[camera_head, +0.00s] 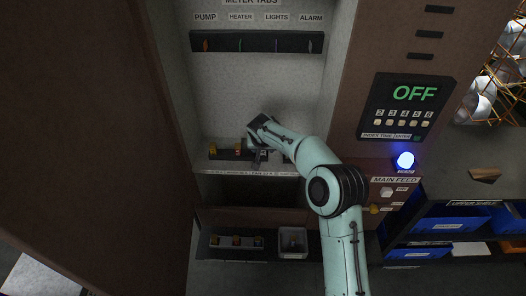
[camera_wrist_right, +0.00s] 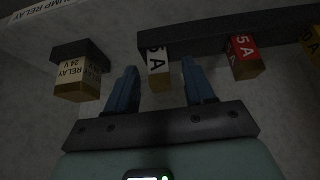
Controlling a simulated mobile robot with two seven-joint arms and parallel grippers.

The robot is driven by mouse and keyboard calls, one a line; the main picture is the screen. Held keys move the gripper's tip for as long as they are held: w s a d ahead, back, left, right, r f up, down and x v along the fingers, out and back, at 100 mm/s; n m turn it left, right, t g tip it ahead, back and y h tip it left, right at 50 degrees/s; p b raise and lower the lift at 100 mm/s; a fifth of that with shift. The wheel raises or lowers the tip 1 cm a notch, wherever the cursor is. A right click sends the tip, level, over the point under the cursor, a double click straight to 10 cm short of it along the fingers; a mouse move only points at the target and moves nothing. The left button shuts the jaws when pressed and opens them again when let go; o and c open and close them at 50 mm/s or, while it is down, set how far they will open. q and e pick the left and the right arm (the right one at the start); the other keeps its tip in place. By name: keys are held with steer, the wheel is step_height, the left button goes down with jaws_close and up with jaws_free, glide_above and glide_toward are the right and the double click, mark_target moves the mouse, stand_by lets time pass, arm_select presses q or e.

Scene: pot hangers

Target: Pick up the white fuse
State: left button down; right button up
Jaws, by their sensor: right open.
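The white fuse (camera_wrist_right: 158,60), a block with a white "5 A" label and a tan end, sits in a dark holder strip in the right wrist view. My right gripper (camera_wrist_right: 160,66) is open, with one blue finger to each side of the white fuse and gaps showing beside it. In the head view my right gripper (camera_head: 257,158) is at the cabinet's middle shelf, and the white fuse cannot be made out there. My left gripper is not in view.
A red 5 A fuse (camera_wrist_right: 243,55) and a yellow-labelled fuse (camera_wrist_right: 311,42) sit to the right in the strip. A 24 V relay (camera_wrist_right: 78,80) is to the left. Below are a row of spare parts (camera_head: 236,241) and a grey bin (camera_head: 292,241). The panel (camera_head: 407,107) reads OFF.

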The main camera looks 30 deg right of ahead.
steer(key=shift+c, duration=0.3)
jaws_close()
